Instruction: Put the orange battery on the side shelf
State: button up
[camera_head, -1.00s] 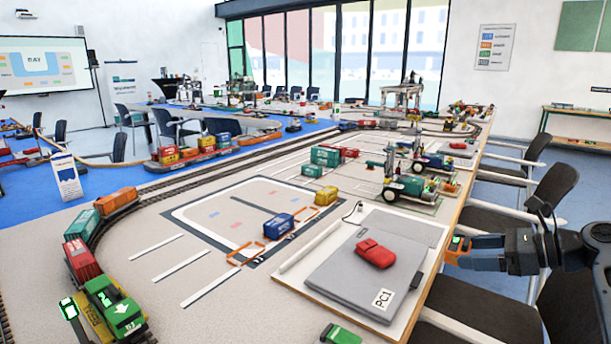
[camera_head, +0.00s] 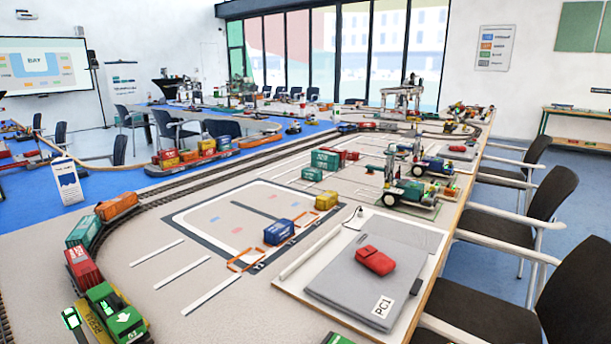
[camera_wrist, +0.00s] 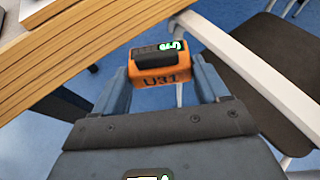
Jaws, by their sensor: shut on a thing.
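The orange battery (camera_wrist: 165,68), with a dark top, a small green display and the mark "U31", shows in the wrist view. My gripper (camera_wrist: 162,80) is shut on it, with one blue-grey finger on each side. The battery is held beside the wooden table edge, with blue floor and a chair below. My gripper and the battery are out of the head view. A low shelf (camera_head: 580,113) with a wooden top and green legs stands by the right wall in the head view; I cannot tell whether it is the side shelf.
The table edge (camera_wrist: 60,50) is close at the left of the wrist view. A chair with a white armrest (camera_wrist: 250,70) is close at the right. Chairs (camera_head: 555,190) line the table's right side.

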jog(key=s+a+f+m+h, duration=0.1)
jog(key=s+a+m+h, duration=0.1)
jog(key=s+a, duration=0.3)
jog(key=s+a+f+m+t+h+p, duration=0.1)
jog(key=s+a+m+h, duration=0.1)
jog(key=s+a, duration=0.3)
jog(key=shift+s+a+f+m+h, duration=0.2)
jog(key=shift+s+f+m+h, duration=0.1)
jog(key=shift+s+h, duration=0.45)
